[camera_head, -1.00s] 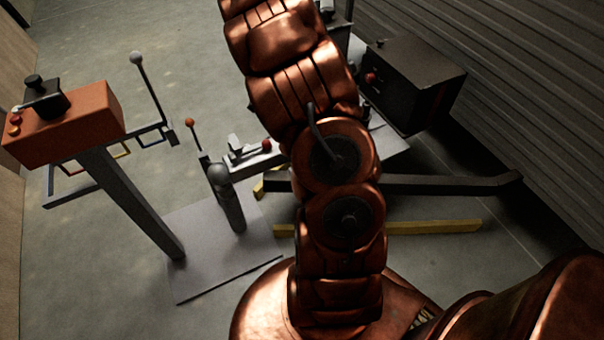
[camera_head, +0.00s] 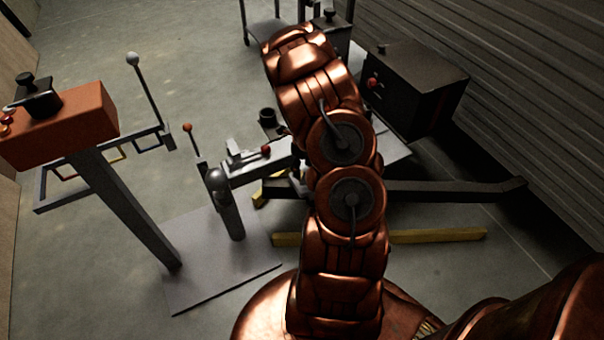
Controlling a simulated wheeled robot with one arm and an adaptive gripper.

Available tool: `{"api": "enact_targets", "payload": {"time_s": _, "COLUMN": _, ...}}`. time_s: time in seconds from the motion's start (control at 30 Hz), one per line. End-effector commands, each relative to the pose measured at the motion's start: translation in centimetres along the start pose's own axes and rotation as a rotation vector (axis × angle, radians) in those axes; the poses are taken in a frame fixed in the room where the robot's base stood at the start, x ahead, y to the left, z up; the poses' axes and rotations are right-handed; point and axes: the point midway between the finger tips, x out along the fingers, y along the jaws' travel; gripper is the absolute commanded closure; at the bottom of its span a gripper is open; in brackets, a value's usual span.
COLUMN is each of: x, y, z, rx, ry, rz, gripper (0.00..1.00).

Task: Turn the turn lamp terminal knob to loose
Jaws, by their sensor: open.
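I cannot tell for sure which part is the turn lamp terminal knob. A black box (camera_head: 425,85) stands at the right by the ribbed wall, with a red knob (camera_head: 372,83) on its front and a small dark knob (camera_head: 381,49) on top. Another dark knob (camera_head: 330,15) sits on a stand at the top centre. My copper arm rises through the middle and covers part of the bench behind it. My gripper is not visible; the far end of the arm is turned away from the camera.
An orange box (camera_head: 65,125) with a black crank stands on a grey post at left. A grey lever post (camera_head: 228,210) and a metal clamp fixture with a red ball (camera_head: 266,150) stand left of my arm. A yellow bar (camera_head: 440,236) lies on the floor. Open floor lies behind at upper left.

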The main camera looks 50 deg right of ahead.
Motion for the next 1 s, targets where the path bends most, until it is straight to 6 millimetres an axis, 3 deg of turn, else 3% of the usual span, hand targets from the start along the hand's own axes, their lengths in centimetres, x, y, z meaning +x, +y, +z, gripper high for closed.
{"api": "enact_targets", "payload": {"time_s": 0.23, "x": 2.8, "y": 0.1, "z": 0.0, "rx": 0.0, "ry": 0.001, "rz": 0.002, "gripper": 0.43}}
{"api": "enact_targets", "payload": {"time_s": 0.57, "x": 3.2, "y": 0.0, "z": 0.0, "rx": 0.0, "ry": -0.001, "rz": -0.001, "gripper": 0.43}}
{"api": "enact_targets", "payload": {"time_s": 1.0, "x": 3.2, "y": 0.0, "z": 0.0, "rx": 0.0, "ry": 0.0, "rz": -0.001, "gripper": 0.86}}
